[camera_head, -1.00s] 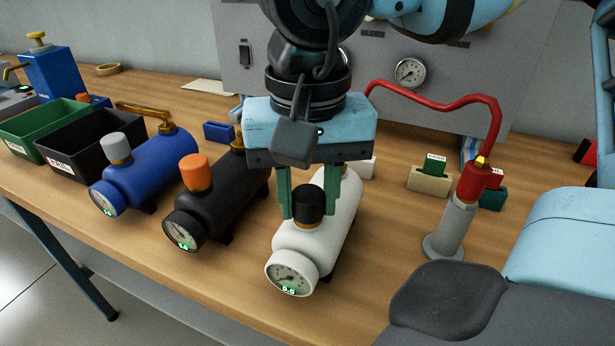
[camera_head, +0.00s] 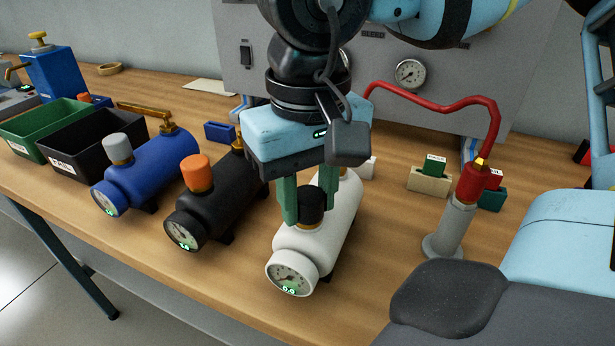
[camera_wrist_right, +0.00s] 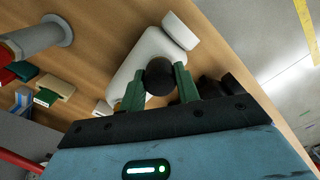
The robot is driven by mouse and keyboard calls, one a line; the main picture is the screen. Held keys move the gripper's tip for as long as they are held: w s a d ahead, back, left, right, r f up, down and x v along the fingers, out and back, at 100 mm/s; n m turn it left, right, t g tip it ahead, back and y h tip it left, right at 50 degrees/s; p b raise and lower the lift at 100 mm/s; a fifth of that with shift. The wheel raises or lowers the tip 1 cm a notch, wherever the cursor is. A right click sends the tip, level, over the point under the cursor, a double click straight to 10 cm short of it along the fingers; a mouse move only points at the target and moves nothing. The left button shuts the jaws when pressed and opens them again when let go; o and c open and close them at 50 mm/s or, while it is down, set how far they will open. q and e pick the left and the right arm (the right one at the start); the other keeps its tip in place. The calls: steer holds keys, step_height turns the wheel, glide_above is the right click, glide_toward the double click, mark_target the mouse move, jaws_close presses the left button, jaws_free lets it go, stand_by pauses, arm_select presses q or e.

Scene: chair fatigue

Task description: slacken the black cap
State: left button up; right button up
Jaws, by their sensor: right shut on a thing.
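The black cap (camera_head: 311,206) sits on top of the white cylinder (camera_head: 308,240), which lies on the table with its gauge (camera_head: 291,278) facing the front. My right gripper (camera_head: 308,205) comes down from above and is shut on the black cap, one green finger on each side. The right wrist view shows the cap (camera_wrist_right: 160,76) between the two fingers, with the white cylinder (camera_wrist_right: 150,50) beneath. The gripper body is turned at an angle to the cylinder. My left gripper does not show.
A black cylinder with an orange cap (camera_head: 196,173) and a blue cylinder with a grey cap (camera_head: 117,148) lie to the left. A red-headed post (camera_head: 458,210) with a red hose stands to the right. Green (camera_head: 38,128) and black bins (camera_head: 78,163) are at far left.

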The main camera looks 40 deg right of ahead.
steer(key=n, duration=0.3)
steer(key=shift+n, duration=0.3)
steer(key=o, duration=1)
steer(key=shift+f+m, duration=0.1)
steer(key=shift+m, duration=0.9)
steer(key=shift+m+b, duration=0.45)
steer(key=shift+m, duration=0.65)
